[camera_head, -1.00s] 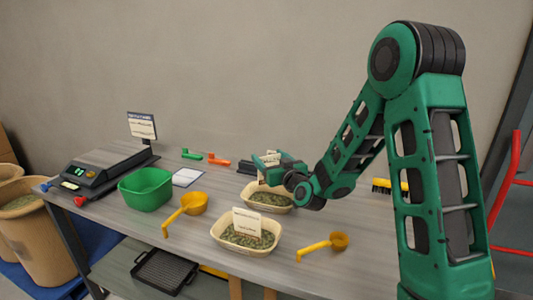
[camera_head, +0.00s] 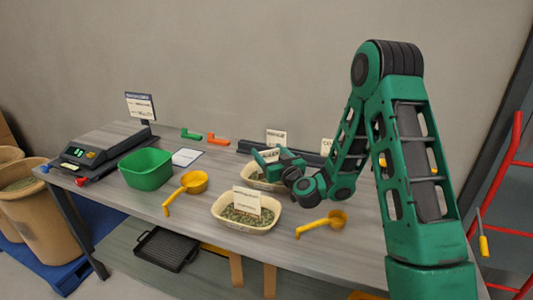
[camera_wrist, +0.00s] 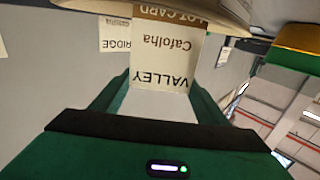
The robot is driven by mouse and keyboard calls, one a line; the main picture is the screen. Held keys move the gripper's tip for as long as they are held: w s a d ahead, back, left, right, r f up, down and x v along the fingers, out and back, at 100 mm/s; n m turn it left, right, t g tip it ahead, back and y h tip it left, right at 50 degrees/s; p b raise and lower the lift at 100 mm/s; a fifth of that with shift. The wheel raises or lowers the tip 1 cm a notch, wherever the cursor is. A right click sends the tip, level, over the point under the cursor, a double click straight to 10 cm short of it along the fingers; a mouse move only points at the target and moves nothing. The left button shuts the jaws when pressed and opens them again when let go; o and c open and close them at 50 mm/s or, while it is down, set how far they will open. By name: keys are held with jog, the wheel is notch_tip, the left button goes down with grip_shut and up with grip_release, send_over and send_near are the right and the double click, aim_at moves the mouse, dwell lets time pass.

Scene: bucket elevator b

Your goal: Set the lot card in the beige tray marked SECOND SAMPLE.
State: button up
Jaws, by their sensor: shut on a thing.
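My gripper (camera_head: 266,158) is shut on the lot card (camera_wrist: 163,55), a pale card with a brown header reading LOT CARD and the word VALLEY. The card appears inverted in the wrist view. In the head view my gripper is at the far beige tray (camera_head: 249,179), which holds greenish pellets and is partly hidden by my gripper. I cannot tell whether the card touches it. A near beige tray (camera_head: 217,212) holds similar pellets and a white card (camera_head: 246,200) standing in it. I cannot read which tray is marked SECOND SAMPLE.
Yellow scoops (camera_head: 193,182) and (camera_head: 335,219) lie on either side of the near tray. A green tub (camera_head: 146,169) and scale (camera_head: 90,150) stand to the left. Label cards (camera_head: 276,138) stand at a dark rack behind. The front edge between the scoops is close to the near tray.

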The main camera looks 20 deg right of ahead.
jog(key=o, duration=1)
jog(key=shift+r, duration=0.15)
jog(key=shift+a+r, duration=0.1)
jog(key=shift+r, duration=0.6)
notch_tip(320, 180, up, 5)
jog(key=shift+s+r, duration=0.1)
